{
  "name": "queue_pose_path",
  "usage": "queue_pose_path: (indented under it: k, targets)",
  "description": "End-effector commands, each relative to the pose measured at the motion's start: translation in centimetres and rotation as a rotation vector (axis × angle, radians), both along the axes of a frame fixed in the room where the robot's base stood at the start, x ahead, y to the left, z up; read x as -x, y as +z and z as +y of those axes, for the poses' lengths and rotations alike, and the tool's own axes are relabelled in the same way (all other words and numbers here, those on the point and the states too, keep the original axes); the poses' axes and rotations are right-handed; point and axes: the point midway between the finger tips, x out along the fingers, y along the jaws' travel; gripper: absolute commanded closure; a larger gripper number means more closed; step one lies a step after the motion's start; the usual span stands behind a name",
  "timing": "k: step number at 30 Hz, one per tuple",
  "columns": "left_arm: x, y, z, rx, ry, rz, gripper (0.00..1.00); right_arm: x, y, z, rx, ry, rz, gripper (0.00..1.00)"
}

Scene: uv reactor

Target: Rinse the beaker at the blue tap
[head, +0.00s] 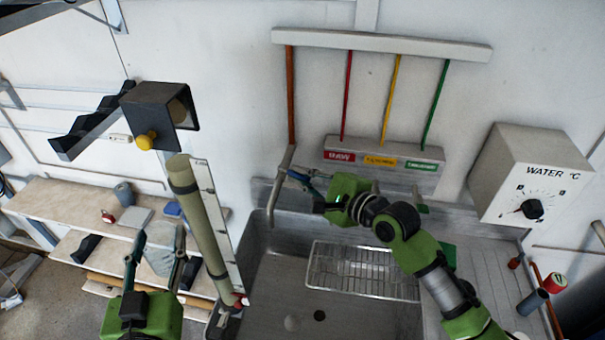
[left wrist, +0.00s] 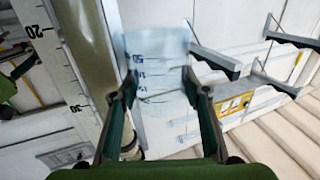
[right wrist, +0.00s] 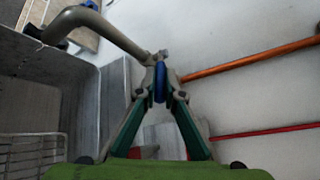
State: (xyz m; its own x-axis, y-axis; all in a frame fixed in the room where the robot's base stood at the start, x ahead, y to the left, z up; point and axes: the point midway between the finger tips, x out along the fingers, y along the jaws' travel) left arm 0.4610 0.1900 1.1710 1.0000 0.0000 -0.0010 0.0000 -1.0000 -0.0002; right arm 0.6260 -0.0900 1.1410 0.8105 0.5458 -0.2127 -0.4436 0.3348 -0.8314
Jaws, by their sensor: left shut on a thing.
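My left gripper (head: 155,250) is shut on the clear beaker (head: 160,258), left of the sink. In the left wrist view the see-through beaker (left wrist: 155,75), with printed measuring marks, sits between the two fingers. My right gripper (head: 303,180) is at the tap behind the sink. In the right wrist view its fingers close in on the blue tap handle (right wrist: 160,82), one on each side. The grey curved spout (head: 274,200) hangs over the sink's back left part. No water shows under it.
The steel sink (head: 275,290) holds a wire rack (head: 362,270) on its right side. A tall green-grey tube with a white scale (head: 205,220) stands between my left gripper and the sink. A water control box (head: 530,175) is on the right wall. Shelves (head: 60,210) stand left.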

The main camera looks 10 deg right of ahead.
Motion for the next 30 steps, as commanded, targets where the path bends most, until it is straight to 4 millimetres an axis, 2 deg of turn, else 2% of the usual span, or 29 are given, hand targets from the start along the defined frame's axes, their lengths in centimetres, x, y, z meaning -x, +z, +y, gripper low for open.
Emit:
queue_pose_path:
  k: [1, 2, 15, 30]
  targets:
    - [0.0, 0.0, 0.0, 0.0, 0.0, -0.001, 0.8, 0.0, -0.1, 0.0, 0.001, 0.001, 0.002, 0.81]
    - [0.0, 0.0, 0.0, 0.0, 0.0, -0.001, 0.8, 0.0, -0.1, 0.0, 0.001, 0.001, 0.002, 0.74]
    - [0.0, 0.0, 0.0, 0.0, 0.0, -0.001, 0.8, 0.6, 0.1, -0.4, 0.001, 0.0, 0.001, 0.74]
    - [0.0, 0.0, 0.0, 0.0, 0.0, -0.001, 0.8, 8.3, 2.0, -5.5, 0.003, 0.001, 0.002, 0.74]
